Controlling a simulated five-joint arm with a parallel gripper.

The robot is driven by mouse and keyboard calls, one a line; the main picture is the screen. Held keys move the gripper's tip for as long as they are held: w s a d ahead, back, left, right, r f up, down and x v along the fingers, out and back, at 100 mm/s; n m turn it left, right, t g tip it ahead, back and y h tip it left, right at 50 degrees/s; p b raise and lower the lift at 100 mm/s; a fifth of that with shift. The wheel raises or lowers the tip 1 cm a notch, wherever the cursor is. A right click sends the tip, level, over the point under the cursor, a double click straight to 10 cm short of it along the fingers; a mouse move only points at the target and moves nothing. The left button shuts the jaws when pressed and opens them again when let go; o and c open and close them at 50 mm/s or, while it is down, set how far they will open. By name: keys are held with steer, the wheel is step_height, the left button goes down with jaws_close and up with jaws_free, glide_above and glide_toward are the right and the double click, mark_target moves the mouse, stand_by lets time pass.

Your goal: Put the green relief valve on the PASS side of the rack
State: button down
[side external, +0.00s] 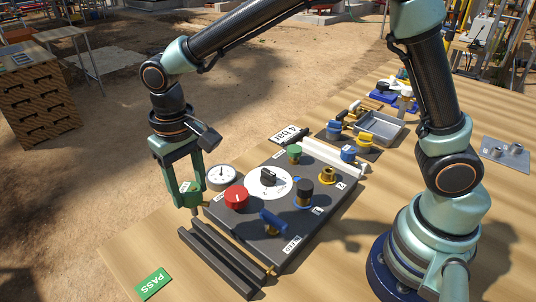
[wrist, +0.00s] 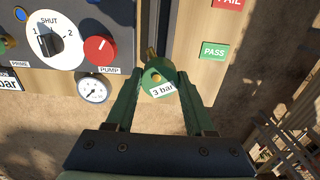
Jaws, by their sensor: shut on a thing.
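My gripper (side external: 187,198) is shut on the green relief valve (wrist: 158,80), which carries a white "3 bar" tag and has a brass stem. The valve is between the fingertips in the wrist view; in the side view the fingers mostly hide it. My gripper is at the far left end of the dark rack (side external: 215,258), which has two parallel rails. I cannot tell whether the valve touches the rack. The green PASS plate (side external: 153,284) lies on the table beside the rack, and it also shows in the wrist view (wrist: 213,50).
A grey panel with a red pump knob (side external: 236,199), a selector dial and several fittings lies right of the rack. A pressure gauge (side external: 222,177) is close to my gripper. A red FAIL plate (wrist: 228,3) shows in the wrist view. A grey tray (side external: 378,129) stands farther back.

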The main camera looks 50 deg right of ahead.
mark_target(196, 214)
steer(key=shift+f, duration=2.5)
steer(key=shift+f, duration=0.35)
steer(key=shift+f, duration=1.15)
steer(key=shift+f, duration=0.2)
steer(key=shift+f, duration=0.35)
steer(key=shift+f, duration=0.5)
jaws_free()
